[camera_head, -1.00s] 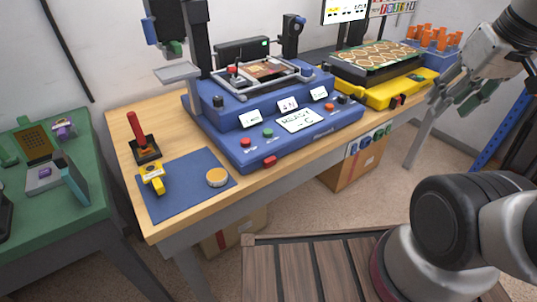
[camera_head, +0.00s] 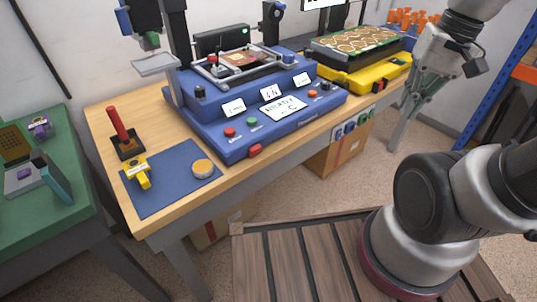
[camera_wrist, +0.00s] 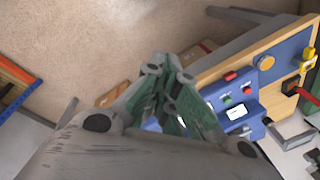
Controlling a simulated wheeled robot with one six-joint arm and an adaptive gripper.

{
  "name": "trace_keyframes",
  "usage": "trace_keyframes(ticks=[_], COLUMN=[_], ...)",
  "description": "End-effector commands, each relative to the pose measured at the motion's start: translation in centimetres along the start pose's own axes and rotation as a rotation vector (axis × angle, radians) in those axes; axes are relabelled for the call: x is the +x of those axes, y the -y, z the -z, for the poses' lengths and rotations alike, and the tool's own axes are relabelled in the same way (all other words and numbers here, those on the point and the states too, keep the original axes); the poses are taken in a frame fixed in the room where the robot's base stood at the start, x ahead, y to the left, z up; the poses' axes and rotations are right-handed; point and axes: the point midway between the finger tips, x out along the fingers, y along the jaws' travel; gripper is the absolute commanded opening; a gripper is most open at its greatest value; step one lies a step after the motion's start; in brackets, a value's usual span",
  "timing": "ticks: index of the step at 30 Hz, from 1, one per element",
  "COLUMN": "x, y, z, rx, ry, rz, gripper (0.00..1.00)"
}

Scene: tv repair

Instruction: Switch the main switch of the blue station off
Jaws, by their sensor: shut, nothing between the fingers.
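The blue station (camera_head: 330,100) stands on the wooden workbench, with a small screen, red and green buttons and white labels on its sloped panel. A red rocker switch (camera_head: 255,151) sits low on its front face; I take this as the main switch, but its on or off position is too small to tell. The red switch also shows in the wrist view (camera_wrist: 231,76), right of my fingers. My gripper (camera_head: 422,92) is shut and empty. It hangs pointing down to the right of the blue station, by the yellow station, apart from the switch.
A yellow station (camera_head: 372,78) stands right of the blue one. A blue mat (camera_head: 165,190) with a yellow tool and a round tin lies left. A red-handled tool (camera_head: 118,125) stands behind it. Cardboard boxes (camera_head: 335,150) sit under the bench.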

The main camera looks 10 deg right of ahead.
Motion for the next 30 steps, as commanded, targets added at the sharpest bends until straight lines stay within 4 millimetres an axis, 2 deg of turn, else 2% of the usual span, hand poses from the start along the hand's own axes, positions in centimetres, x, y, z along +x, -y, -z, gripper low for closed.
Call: trace_keyframes(ticks=[1,6,15,23,30], x=[1.2,4.5,9.6,13.7,17.8], y=[0.3,1.8,4.9,7.6,9.6], z=[-0.1,-0.9,-1.7,-1.3,-0.1], rx=[0.071,0.33,0.802,1.21,1.579], ry=[0.073,0.307,0.72,1.082,1.424], rz=[0.013,0.062,0.109,0.114,0.094], gripper=[0.0,0.0,0.0,0.0,0.0])
